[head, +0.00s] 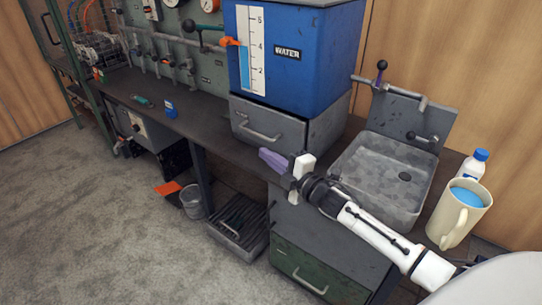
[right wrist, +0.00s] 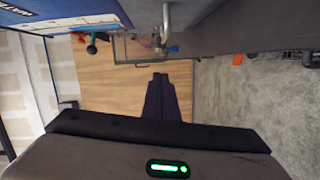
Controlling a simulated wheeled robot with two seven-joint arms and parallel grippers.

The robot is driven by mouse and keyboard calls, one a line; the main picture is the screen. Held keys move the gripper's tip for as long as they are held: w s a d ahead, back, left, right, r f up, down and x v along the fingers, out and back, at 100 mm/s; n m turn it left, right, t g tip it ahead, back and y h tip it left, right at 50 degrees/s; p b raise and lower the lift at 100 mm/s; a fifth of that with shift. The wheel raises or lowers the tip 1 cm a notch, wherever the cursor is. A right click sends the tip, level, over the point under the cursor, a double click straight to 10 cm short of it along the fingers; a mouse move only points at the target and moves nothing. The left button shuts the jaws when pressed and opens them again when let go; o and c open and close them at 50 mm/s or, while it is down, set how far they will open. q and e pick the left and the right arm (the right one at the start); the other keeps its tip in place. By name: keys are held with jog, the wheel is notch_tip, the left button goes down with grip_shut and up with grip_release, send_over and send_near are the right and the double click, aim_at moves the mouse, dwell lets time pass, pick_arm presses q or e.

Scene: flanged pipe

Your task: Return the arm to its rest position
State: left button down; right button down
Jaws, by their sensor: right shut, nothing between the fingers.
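My right arm comes in from the lower right of the head view. Its gripper (head: 268,157) is in front of the grey drawer below the blue water tank, at the bench's front edge. The purple fingers are together and hold nothing. In the right wrist view the dark fingers (right wrist: 160,80) also show closed, with nothing between them. The picture there seems turned over. My left gripper is not in view.
The blue water tank (head: 310,60) stands above the grey drawer (head: 265,130). A metal sink (head: 385,175), a beige jug (head: 460,215) and a white bottle (head: 474,166) are near my arm. A green drawer (head: 310,270) is below. Carpet (head: 110,220) is clear at left.

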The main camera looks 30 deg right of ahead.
jog(key=s+a+f+m+g+p, duration=0.2)
jog(key=s+a+f+m, duration=0.3)
jog(key=s, duration=0.6)
jog(key=s+a+f+m+g+p, duration=0.2)
jog(key=s+a+f+m, duration=0.3)
jog(key=s, duration=0.6)
jog(key=s+a+f+m+g+p, duration=0.2)
jog(key=s+a+f+m+g, duration=0.2)
jog(key=s+a, duration=0.5)
jog(key=shift+s+f+m+g, duration=0.3)
jog(key=shift+s+f+m, duration=0.3)
jog(key=shift+s, duration=0.45)
